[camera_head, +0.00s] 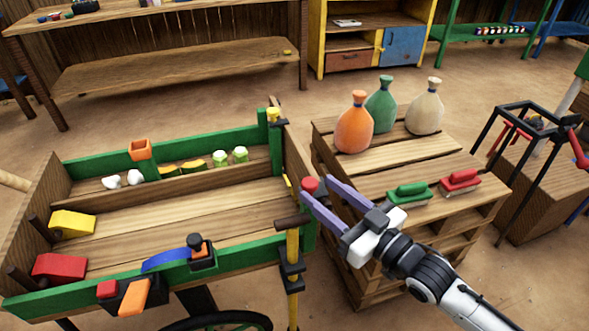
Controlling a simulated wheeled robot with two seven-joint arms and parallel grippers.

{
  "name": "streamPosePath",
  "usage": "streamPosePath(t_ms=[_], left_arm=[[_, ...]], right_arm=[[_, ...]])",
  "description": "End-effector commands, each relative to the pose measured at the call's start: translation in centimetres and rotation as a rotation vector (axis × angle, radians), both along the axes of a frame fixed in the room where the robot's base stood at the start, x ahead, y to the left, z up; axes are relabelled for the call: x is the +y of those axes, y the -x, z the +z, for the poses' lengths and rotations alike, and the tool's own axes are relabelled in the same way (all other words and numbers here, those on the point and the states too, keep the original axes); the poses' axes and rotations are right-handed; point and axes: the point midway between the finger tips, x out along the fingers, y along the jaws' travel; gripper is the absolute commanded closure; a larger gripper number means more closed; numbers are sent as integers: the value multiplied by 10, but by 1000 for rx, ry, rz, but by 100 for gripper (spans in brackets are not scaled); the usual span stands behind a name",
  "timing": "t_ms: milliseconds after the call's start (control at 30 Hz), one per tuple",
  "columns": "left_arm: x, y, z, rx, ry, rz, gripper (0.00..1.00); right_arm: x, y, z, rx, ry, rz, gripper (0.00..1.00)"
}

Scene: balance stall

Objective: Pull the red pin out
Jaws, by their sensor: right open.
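A red round knob, likely the head of the red pin (310,185), shows at the right end of the wooden cart. Its lower part is hidden. My right gripper (317,190) reaches in from the lower right with its two purple fingers apart. The knob appears between the fingertips, and I cannot tell whether either finger touches it. My left gripper is not in view.
The green-edged cart (130,208) holds yellow and red blocks and small items. A yellow upright bar (292,255) with dark clamps stands close by the gripper. A wooden crate (385,165) at right carries three sacks and green and red handled tools.

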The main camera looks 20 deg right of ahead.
Motion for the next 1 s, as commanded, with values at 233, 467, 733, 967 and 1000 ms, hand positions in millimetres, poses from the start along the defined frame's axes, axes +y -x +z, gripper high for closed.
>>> streamPosePath(t_ms=[233,467,733,967,1000], left_arm=[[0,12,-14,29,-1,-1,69],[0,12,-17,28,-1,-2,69],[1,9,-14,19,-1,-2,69],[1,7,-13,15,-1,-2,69],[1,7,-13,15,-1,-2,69]], right_arm=[[19,-43,0,-2,0,-1,55],[32,-71,-1,1,2,-1,55],[36,-78,-1,3,3,0,55],[36,-78,-1,3,3,0,70],[36,-78,-1,3,3,0,77]])
